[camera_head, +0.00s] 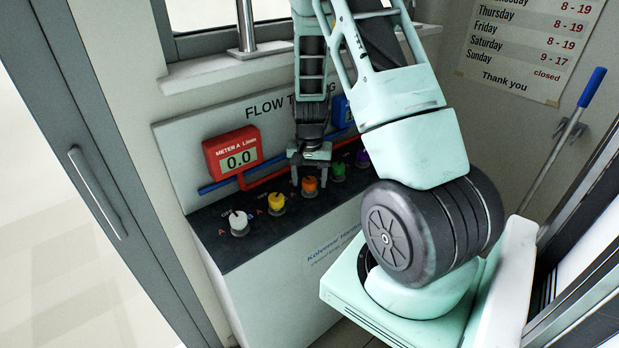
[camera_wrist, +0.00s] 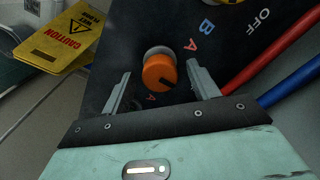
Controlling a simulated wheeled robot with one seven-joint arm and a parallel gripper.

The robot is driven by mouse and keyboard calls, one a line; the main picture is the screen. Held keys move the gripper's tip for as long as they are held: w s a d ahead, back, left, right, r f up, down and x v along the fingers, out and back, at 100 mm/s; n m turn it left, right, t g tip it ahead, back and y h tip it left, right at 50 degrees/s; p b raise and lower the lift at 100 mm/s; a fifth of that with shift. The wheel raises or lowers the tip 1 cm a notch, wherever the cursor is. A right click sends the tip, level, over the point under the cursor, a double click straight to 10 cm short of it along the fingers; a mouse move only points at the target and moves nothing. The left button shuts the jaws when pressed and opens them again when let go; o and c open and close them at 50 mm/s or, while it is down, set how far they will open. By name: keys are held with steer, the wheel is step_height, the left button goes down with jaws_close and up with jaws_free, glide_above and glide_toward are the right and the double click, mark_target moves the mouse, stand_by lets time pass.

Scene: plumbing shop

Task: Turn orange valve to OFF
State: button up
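The orange valve (camera_head: 310,185) is a round knob on the dark top of the flow-testing bench. My gripper (camera_head: 310,176) is above the orange valve. In the wrist view my gripper (camera_wrist: 160,82) is open, with one finger on each side of the knob and gaps between.
White (camera_head: 239,222) and yellow (camera_head: 277,202) valves stand left of the orange one, a green valve (camera_head: 338,172) and a purple one (camera_head: 362,158) right. Behind are red meter A (camera_head: 232,150), reading 0.0, and red and blue pipes. A yellow caution sign (camera_wrist: 68,38) shows in the wrist view.

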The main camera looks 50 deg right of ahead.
mark_target(310, 180)
step_height(310, 180, up, 17)
steer(key=b, duration=0.1)
steer(key=shift+r+b, duration=0.2)
steer(key=shift+b, duration=0.15)
stand_by(0.3)
stand_by(0.4)
